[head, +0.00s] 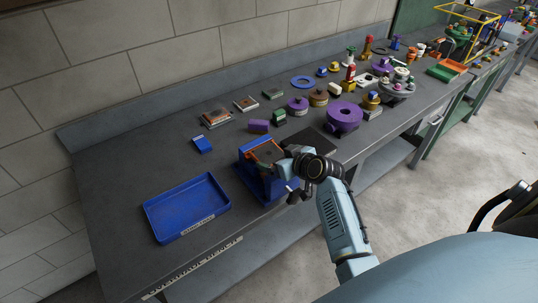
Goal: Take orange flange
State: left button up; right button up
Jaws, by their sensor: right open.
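I see nothing held in the right gripper. My left gripper is out of view.
An empty blue tray (187,227) lies at the left front.

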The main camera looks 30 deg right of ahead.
aim_at(269, 153)
jog(key=shift+x, duration=1.7)
jog(key=shift+s+a+f, duration=0.1)
jog(key=c, duration=1.4)
jog(key=shift+r, duration=0.2)
